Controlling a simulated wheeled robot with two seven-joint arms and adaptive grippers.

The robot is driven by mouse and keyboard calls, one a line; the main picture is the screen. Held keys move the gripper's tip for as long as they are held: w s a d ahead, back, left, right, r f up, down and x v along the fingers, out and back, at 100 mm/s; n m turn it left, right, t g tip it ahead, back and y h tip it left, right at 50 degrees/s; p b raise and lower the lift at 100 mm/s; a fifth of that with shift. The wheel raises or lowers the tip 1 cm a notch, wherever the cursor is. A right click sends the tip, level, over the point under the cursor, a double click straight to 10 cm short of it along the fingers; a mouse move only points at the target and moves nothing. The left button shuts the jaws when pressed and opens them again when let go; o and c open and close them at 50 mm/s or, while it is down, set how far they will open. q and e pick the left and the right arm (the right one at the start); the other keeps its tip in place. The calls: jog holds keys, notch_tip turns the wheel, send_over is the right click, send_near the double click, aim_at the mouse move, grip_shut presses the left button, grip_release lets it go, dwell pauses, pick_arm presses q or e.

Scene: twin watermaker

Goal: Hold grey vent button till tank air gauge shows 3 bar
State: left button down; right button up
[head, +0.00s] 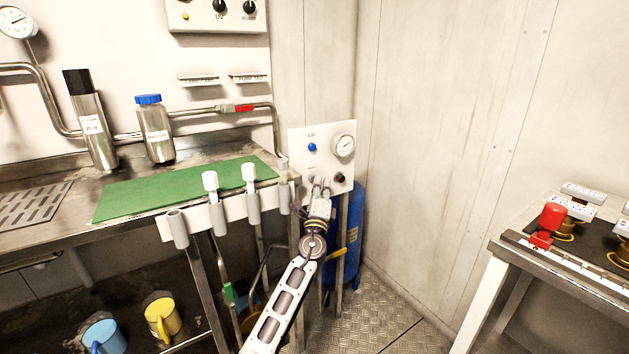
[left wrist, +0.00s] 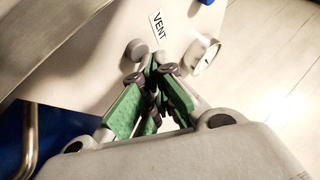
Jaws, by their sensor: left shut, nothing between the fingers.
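The small white panel (head: 322,135) carries a blue button, a round gauge and a black knob. The tank air gauge (head: 344,145) faces me, but its reading is too small to tell; its side shows in the left wrist view (left wrist: 202,56). A VENT label (left wrist: 158,25) sits beside a round grey button (left wrist: 137,50). My left gripper (head: 320,183) is shut and empty, in front of the lower panel, hiding the vent button in the head view. In the left wrist view its tips (left wrist: 152,70) are close to the grey button; contact cannot be told. My right gripper is out of view.
The blue button (head: 312,147) is above my left gripper and the black knob (head: 340,179) is to its right. A blue tank (head: 352,225) stands below the panel. The bench with a green mat (head: 165,193) and white-capped holders is at left.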

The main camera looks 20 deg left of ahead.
pick_arm(q)
jog(key=shift+s+a+f+y, duration=0.1)
jog(key=shift+a+f+y, duration=0.15)
jog(key=shift+a+y, duration=0.2)
dwell(4.0)
jog(key=shift+s+d, duration=0.1)
jog(key=shift+s, duration=0.35)
jog(key=shift+s+d+h, duration=0.1)
jog(key=shift+d+h, duration=0.15)
jog(key=shift+s+d, duration=0.75)
jog(key=shift+d, duration=0.3)
jog(key=shift+s+d, duration=0.75)
jog(key=shift+d, duration=0.25)
dwell(0.8)
